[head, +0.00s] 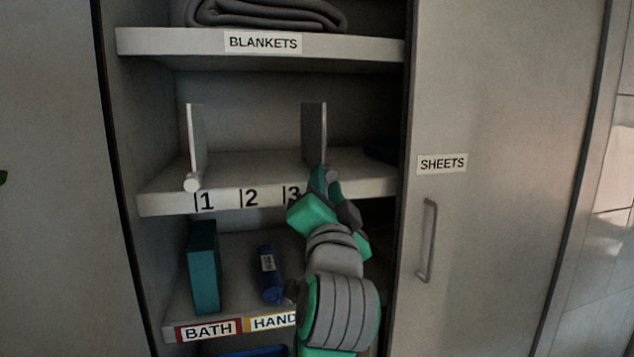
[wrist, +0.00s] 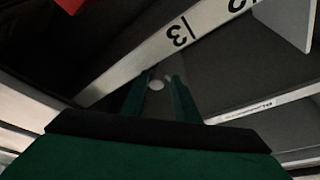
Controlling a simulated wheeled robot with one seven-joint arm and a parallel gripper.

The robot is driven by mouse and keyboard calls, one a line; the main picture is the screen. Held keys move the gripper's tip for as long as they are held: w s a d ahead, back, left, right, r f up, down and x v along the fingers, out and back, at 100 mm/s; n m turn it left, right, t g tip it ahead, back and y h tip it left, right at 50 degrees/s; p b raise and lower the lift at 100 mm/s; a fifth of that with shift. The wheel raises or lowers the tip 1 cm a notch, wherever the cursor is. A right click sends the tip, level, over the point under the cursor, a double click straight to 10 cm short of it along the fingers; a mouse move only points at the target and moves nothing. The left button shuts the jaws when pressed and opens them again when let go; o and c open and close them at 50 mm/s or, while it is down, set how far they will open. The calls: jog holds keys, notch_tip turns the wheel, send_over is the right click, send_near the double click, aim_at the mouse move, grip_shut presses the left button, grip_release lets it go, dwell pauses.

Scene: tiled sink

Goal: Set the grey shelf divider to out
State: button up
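The grey shelf divider (head: 314,130) stands upright on the middle shelf, near the 3 mark. Its front end is partly hidden by my gripper. A second, paler upright divider (head: 196,138) with a round white knob (head: 192,182) stands near the 1 mark; a pale panel also shows at the upper right of the wrist view (wrist: 290,22). My gripper (head: 325,177) is at the front of the grey divider. In the wrist view, my gripper's fingers (wrist: 160,80) are apart, with a small round pale knob (wrist: 157,85) between them. A gap shows beside the knob.
The middle shelf's front edge (head: 270,193) carries marks 1, 2 and 3. A BLANKETS shelf (head: 350,47) is above. Below, a teal box (head: 204,265) and a blue item (head: 270,275) stand on the lower shelf. A SHEETS door (head: 510,200) with a handle (head: 428,240) closes the right.

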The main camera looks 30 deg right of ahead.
jog(key=v, duration=0.9)
jog(key=shift+s, duration=0.45)
